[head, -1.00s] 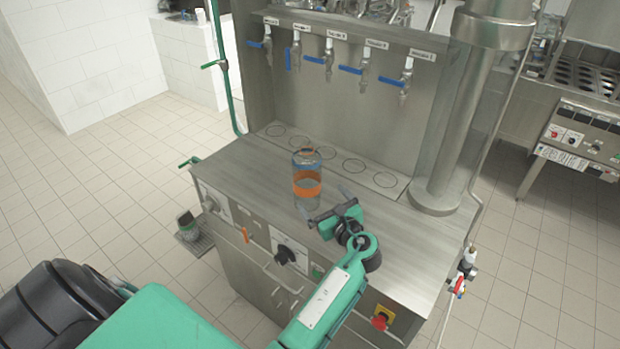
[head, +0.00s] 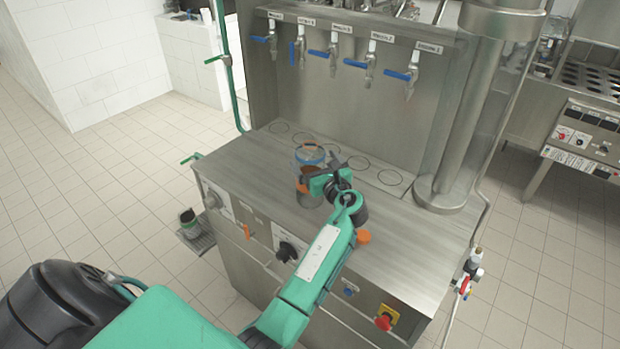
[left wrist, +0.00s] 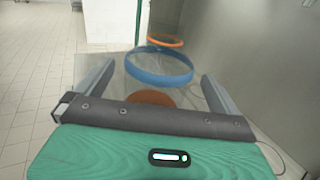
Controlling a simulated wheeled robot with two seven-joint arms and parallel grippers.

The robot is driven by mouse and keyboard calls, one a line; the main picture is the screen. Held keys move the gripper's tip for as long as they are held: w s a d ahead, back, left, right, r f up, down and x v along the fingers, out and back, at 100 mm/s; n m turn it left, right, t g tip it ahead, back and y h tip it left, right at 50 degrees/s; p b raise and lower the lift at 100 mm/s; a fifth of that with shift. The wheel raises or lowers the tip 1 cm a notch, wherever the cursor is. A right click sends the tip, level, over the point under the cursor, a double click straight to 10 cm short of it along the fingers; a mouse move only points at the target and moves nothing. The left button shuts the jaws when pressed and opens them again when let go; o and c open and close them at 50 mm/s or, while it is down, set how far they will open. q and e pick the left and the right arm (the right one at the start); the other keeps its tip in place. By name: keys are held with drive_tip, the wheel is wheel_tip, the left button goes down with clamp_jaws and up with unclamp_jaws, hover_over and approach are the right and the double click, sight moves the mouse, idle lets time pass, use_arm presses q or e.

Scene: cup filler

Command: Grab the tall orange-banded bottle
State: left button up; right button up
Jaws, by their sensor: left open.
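The tall clear bottle (head: 309,158) with an orange band stands upright on the steel counter (head: 400,235), in front of the taps. My left gripper (head: 318,172) is at the bottle and hides part of its body and band. In the left wrist view, the bottle's blue ring (left wrist: 158,78) and orange ring (left wrist: 178,42) show between the two spread fingers of the left gripper (left wrist: 158,70). The left gripper is open, with the bottle between its fingers. Whether either finger touches it is not clear. My right gripper is not in view.
Several blue-handled taps (head: 370,66) hang on the back panel above a row of ring marks. A thick steel column (head: 460,120) rises at the counter's right. Knobs and a red emergency button (head: 384,322) sit on the front.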

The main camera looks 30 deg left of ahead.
use_arm(q)
drive_tip(key=b+x, duration=0.1)
drive_tip(key=x, duration=0.2)
drive_tip(key=shift+w+a, duration=0.2)
drive_tip(key=shift+a, duration=0.15)
drive_tip(key=shift+s, duration=0.1)
drive_tip(key=shift+c, duration=1.1)
drive_tip(key=c, duration=1)
drive_tip(key=shift+c, duration=0.2)
